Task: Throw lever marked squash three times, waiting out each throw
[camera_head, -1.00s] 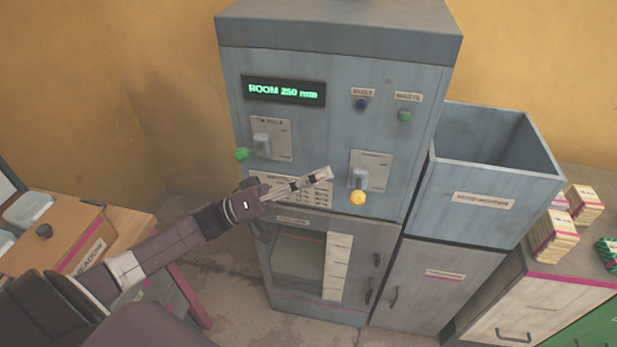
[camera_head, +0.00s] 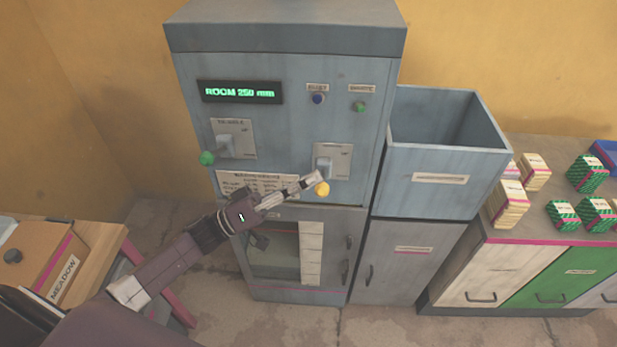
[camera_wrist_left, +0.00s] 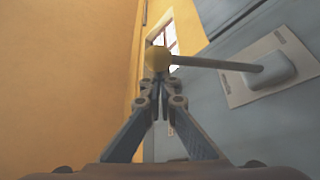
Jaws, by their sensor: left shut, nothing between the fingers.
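The grey press machine (camera_head: 290,130) stands in the middle of the head view. It has two levers: one with a green knob (camera_head: 207,158) on the left and one with a yellow knob (camera_head: 322,189) on the right. In the left wrist view the yellow knob (camera_wrist_left: 158,59) appears just past the closed fingertips (camera_wrist_left: 160,80); contact is unclear. The display (camera_head: 240,92) reads "ROOM 250 mm". My right gripper is not in view.
Two small lamps, blue (camera_head: 318,98) and green (camera_head: 360,106), sit on the upper panel. An open grey bin (camera_head: 445,165) stands right of the press. A counter at right holds several bundles (camera_head: 510,205). A box marked MEADOW (camera_head: 62,285) sits at left.

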